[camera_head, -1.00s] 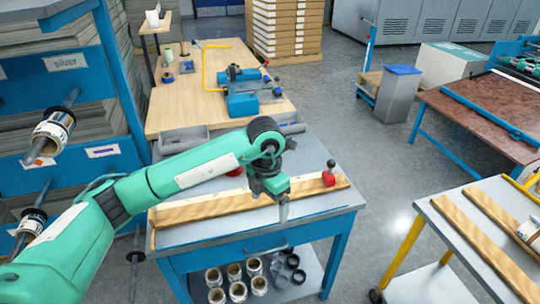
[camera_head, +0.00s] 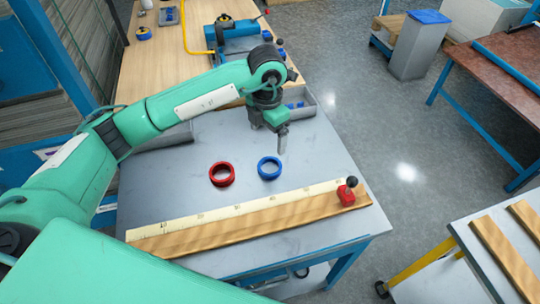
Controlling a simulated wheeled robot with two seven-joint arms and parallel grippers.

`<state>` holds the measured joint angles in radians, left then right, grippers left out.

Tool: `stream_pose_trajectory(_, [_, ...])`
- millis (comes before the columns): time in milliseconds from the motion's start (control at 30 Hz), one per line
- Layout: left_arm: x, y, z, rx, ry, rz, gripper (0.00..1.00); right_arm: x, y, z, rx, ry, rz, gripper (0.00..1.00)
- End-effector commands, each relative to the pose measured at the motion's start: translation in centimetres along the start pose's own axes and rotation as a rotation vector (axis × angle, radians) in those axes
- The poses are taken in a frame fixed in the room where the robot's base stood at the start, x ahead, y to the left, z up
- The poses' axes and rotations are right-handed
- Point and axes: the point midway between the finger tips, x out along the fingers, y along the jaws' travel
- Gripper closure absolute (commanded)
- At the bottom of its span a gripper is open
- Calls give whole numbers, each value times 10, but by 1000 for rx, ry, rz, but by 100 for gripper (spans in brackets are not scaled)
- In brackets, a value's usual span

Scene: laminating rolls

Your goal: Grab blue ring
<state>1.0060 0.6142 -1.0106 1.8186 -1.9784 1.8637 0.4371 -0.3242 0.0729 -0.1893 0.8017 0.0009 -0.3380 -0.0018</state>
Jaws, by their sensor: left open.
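A blue ring (camera_head: 269,168) lies flat on the grey table (camera_head: 170,192), towards its middle right. A red ring (camera_head: 222,174) lies just left of it, apart from it. My left gripper (camera_head: 282,150) hangs from the green arm that comes in from the left. It points down above the table, a little behind and right of the blue ring, open and empty, and does not touch the ring. My right gripper does not show.
A wooden ruler board (camera_head: 250,218) with a red block and black knob (camera_head: 347,192) lies along the table's front. Grey bins (camera_head: 300,103) stand at the table's back. A wooden workbench (camera_head: 150,75) is behind. The surface around the rings is clear.

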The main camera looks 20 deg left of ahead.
Motion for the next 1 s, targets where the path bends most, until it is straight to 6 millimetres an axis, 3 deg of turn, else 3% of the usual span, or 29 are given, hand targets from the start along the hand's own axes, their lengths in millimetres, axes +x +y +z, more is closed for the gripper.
stream_pose_trajectory(100, [23, -1, -2, 0, 7, -2, 10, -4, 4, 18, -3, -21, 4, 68])
stream_pose_trajectory(300, [60, -1, 0, -2, 4, -3, 10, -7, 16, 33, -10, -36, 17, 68])
stream_pose_trajectory(667, [92, -1, 4, -1, 4, -3, 10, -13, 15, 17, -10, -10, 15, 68])
stream_pose_trajectory(800, [115, -1, 7, -1, 4, -3, 10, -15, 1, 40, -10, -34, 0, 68])
stream_pose_trajectory(1000, [129, -1, 7, 0, 1, -1, 10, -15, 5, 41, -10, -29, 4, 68])
